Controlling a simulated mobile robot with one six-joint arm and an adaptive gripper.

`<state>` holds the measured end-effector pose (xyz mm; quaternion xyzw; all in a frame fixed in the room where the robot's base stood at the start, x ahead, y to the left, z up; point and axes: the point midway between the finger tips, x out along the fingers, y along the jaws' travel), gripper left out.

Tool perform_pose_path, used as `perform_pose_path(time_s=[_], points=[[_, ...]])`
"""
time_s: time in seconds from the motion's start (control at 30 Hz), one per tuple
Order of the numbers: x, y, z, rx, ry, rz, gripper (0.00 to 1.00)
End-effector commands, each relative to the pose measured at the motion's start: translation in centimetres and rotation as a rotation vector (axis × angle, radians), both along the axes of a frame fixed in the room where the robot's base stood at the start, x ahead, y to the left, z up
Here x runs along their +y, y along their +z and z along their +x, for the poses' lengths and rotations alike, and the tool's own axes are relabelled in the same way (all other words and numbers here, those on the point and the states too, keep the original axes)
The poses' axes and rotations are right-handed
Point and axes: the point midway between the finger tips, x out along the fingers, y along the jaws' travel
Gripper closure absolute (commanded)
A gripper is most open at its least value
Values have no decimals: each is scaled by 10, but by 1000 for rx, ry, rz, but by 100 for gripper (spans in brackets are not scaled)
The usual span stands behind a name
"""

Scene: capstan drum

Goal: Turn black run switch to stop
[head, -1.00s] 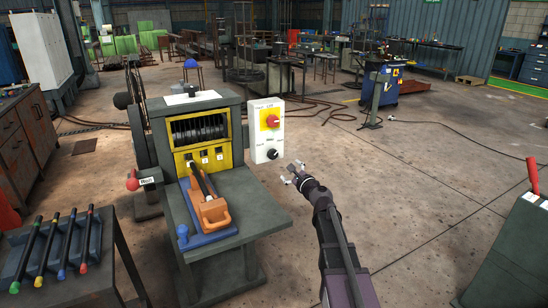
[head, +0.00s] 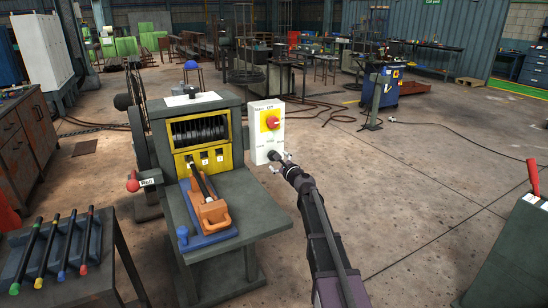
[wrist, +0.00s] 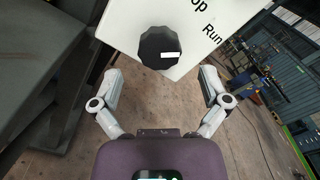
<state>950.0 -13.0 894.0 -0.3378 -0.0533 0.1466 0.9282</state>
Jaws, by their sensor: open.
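The black run switch (wrist: 160,48) is a round, faceted knob with a white mark pointing right, toward the printed "Run", in the wrist view. It sits on the white control panel (head: 260,142) on the machine's right side. "Stop" is partly cut off at the top of the wrist view. My gripper (wrist: 158,85) is open, its fingers on either side of and short of the knob in the picture. In the head view my gripper (head: 280,163) is at the panel's lower part and largely covers the knob. I cannot tell whether it touches.
A red switch on a yellow plate (head: 270,122) sits higher on the same panel. The grey machine (head: 222,105) with its drum and yellow face is to the left, with an orange clamp-like block (head: 213,213) on its table.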

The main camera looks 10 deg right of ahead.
Motion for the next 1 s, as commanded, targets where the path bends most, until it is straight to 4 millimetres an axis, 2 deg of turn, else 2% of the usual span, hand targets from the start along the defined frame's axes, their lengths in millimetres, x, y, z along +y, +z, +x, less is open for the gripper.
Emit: perform_pose_path(time_s=[0.03,0.1,0.3,0.77,0.87,1.0], points=[[3,0,11,0,0,0,5],[6,0,19,0,0,0,5],[12,0,37,0,0,0,5],[14,0,42,0,0,0,5],[14,0,42,0,0,0,28],[14,0,42,0,0,0,70]])
